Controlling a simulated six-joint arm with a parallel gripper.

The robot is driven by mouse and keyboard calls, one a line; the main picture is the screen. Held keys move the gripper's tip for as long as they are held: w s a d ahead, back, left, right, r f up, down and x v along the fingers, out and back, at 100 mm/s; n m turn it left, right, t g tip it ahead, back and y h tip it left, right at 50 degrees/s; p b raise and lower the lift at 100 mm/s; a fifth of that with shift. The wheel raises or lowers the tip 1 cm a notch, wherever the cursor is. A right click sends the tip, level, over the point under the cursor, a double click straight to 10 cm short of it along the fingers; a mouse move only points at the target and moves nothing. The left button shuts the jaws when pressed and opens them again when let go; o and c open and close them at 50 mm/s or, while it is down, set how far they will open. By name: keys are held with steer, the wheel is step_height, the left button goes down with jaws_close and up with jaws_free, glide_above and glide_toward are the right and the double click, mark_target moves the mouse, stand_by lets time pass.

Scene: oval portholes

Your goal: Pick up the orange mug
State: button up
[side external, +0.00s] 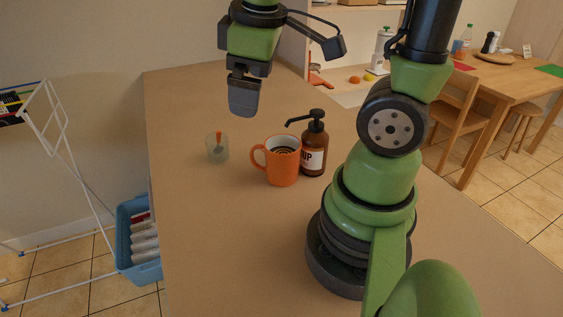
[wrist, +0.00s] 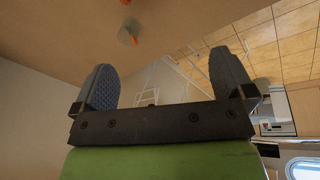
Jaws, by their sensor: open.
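The orange mug (side external: 284,166) stands upright on the brown counter (side external: 220,240) in the side external view. Its handle points left, and its inside looks dark with a light pattern. My gripper (side external: 243,112) is above the counter, up and to the left of the mug, and apart from it. In the wrist view my gripper (wrist: 165,85) is open, with its two fingers wide apart and nothing between them. At the wrist view's top edge, a small orange patch (wrist: 125,2) is cut off, and I cannot tell whether it is the mug.
A brown pump bottle (side external: 314,147) stands right beside the mug on its right. A clear glass with an orange stick (side external: 217,148) stands to the mug's left; it also shows in the wrist view (wrist: 128,34). The counter's front left is clear.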

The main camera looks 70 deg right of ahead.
mark_target(280, 154)
steer(key=d+f+n+g+h, duration=0.1)
steer(key=d+f+n, duration=0.1)
steer(key=f, duration=0.3)
steer(key=d+f+n+g, duration=0.2)
steer(key=d+f+n, duration=0.1)
steer(key=f+n, duration=0.1)
steer(key=w+d+f+n+g+h, duration=0.1)
steer(key=d+f+n, duration=0.2)
steer(key=f, duration=0.3)
steer(key=shift+w+d+g+h, duration=0.1)
steer(key=shift+d+g+h, duration=0.1)
steer(key=shift+g+h, duration=0.15)
steer(key=shift+x, duration=2.9)
steer(key=c, duration=1.2)
steer(key=shift+o, duration=0.2)
steer(key=shift+r, duration=0.15)
